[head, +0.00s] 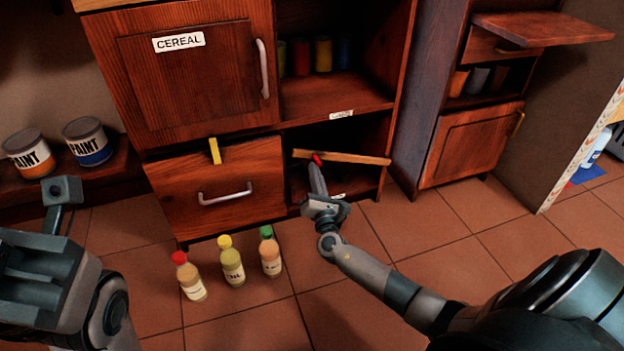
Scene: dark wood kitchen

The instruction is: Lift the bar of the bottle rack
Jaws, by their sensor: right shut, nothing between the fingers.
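The wooden bar (355,157) of the bottle rack crosses the front of the low open compartment, below the middle shelf. It slopes down to the right against the shelf edge above, with its left end higher. My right gripper (317,172) is shut and empty. Its tip is at the left part of the bar, by a small red spot; I cannot tell whether it touches the bar. The compartment behind is dark and partly hidden by my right arm. My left gripper (62,190) is at the left edge, away from the bar; its jaws are unclear.
Several bottles, among them a red-capped one (190,277) and a green-capped one (270,253), stand on the floor before the drawer (222,190). Paint cans (88,142) stand on a low shelf at left. Floor at right is partly clear.

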